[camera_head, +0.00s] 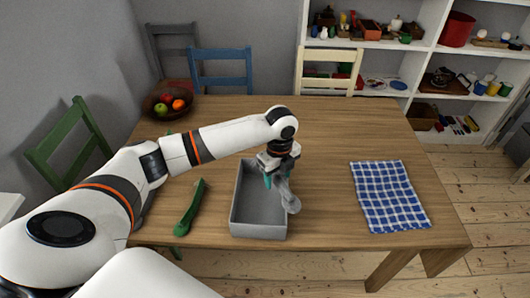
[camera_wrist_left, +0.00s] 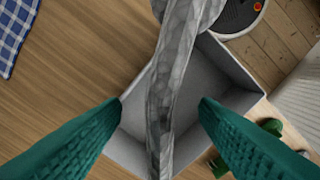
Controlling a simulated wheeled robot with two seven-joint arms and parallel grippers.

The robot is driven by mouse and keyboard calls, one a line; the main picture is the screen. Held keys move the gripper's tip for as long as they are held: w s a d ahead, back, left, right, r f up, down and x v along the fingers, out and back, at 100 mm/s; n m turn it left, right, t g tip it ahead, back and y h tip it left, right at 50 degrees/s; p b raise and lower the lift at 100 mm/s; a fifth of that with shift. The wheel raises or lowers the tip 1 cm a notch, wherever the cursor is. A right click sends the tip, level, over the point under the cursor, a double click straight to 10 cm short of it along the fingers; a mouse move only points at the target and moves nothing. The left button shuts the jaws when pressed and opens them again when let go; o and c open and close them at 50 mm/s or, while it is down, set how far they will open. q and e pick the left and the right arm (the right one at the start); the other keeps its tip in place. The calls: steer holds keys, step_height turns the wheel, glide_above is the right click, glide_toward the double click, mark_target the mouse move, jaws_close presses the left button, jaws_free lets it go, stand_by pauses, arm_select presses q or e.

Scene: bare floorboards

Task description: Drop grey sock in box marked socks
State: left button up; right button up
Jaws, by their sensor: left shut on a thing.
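A grey sock (camera_head: 289,196) hangs from my left gripper (camera_head: 275,176), which is shut on it. In the left wrist view the patterned grey sock (camera_wrist_left: 174,85) runs down between the two teal fingers (camera_wrist_left: 162,104). An open grey box (camera_head: 257,231) stands on the table below the gripper. The sock hangs over the box's right side in the head view; its lower end shows near the right wall. The box also shows behind the sock in the left wrist view (camera_wrist_left: 228,62). I see no label on the box. My right gripper is not in view.
The wooden table (camera_head: 320,130) also holds a long green thing (camera_head: 189,208) left of the box, a blue checked cloth (camera_head: 388,196) on the right and a fruit bowl (camera_head: 168,103) at the back left. Chairs and shelves stand beyond. Table space between box and cloth is clear.

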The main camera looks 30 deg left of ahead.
arm_select(q)
steer(key=a+m+p, duration=0.1)
steer(key=a+m, duration=0.1)
steer(key=m, duration=0.1)
steer(key=w+a+m+p, duration=0.1)
steer(key=m+p, duration=0.1)
steer(key=shift+a+r+m, duration=0.2)
steer(key=shift+a+m, duration=0.15)
steer(key=shift+m, duration=0.05)
steer(key=shift+a+f+m+p, duration=0.3)
steer(key=shift+a+m+p, duration=0.4)
steer(key=shift+m, duration=0.5)
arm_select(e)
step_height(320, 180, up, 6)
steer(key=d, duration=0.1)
arm_select(q)
step_height(320, 180, down, 8)
steer(key=b, duration=0.6)
steer(key=shift+f, duration=0.15)
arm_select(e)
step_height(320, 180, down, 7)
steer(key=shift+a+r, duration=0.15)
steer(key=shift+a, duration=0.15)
arm_select(q)
steer(key=o, duration=1)
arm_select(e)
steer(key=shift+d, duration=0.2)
arm_select(q)
steer(key=shift+o, duration=0.2)
